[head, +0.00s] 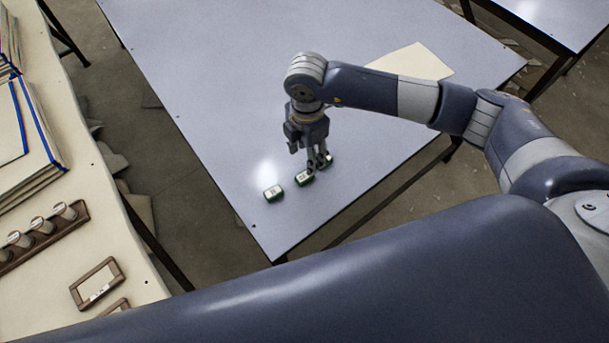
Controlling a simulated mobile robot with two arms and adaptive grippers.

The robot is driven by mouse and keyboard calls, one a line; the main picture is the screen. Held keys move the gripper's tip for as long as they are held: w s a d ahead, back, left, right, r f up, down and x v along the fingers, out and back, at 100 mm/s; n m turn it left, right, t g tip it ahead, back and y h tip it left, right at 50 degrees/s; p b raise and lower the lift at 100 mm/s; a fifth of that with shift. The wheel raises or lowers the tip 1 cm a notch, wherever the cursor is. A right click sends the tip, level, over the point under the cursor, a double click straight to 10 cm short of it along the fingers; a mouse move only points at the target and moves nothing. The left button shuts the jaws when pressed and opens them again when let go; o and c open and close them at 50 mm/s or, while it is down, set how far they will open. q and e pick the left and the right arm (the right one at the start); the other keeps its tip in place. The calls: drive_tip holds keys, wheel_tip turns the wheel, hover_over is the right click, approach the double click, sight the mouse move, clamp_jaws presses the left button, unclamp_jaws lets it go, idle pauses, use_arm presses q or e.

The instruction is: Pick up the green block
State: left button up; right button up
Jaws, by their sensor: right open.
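Three small green blocks with pale labelled tops sit near the front corner of the grey table (210,75). The left block (274,193) stands apart, fully in view. The middle block (304,178) lies just below my right gripper's fingers. The right block (327,160) is partly hidden by the fingers. My right gripper (316,163) points down at the middle and right blocks and is open. Whether its fingers touch a block cannot be told. My left gripper is out of the view.
A cream cloth (412,65) lies flat on the table behind my right arm. A side table (75,245) on the left holds stacked folders (40,135), a rack with several cylinders (45,230) and a small framed tray (97,283). The grey table's left part is clear.

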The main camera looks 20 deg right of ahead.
sight(304, 175)
wheel_tip(304, 175, down, 4)
drive_tip(key=shift+s+r, duration=0.1)
drive_tip(key=shift+r, duration=0.1)
drive_tip(key=f, duration=0.1)
drive_tip(key=f+p, duration=0.1)
drive_tip(key=f, duration=0.2)
drive_tip(key=shift+s+a+f+p, duration=0.1)
drive_tip(key=shift+a+f+p, duration=0.25)
drive_tip(key=shift+f, duration=0.4)
drive_tip(key=shift+c, duration=0.5)
drive_tip(key=c, duration=0.9)
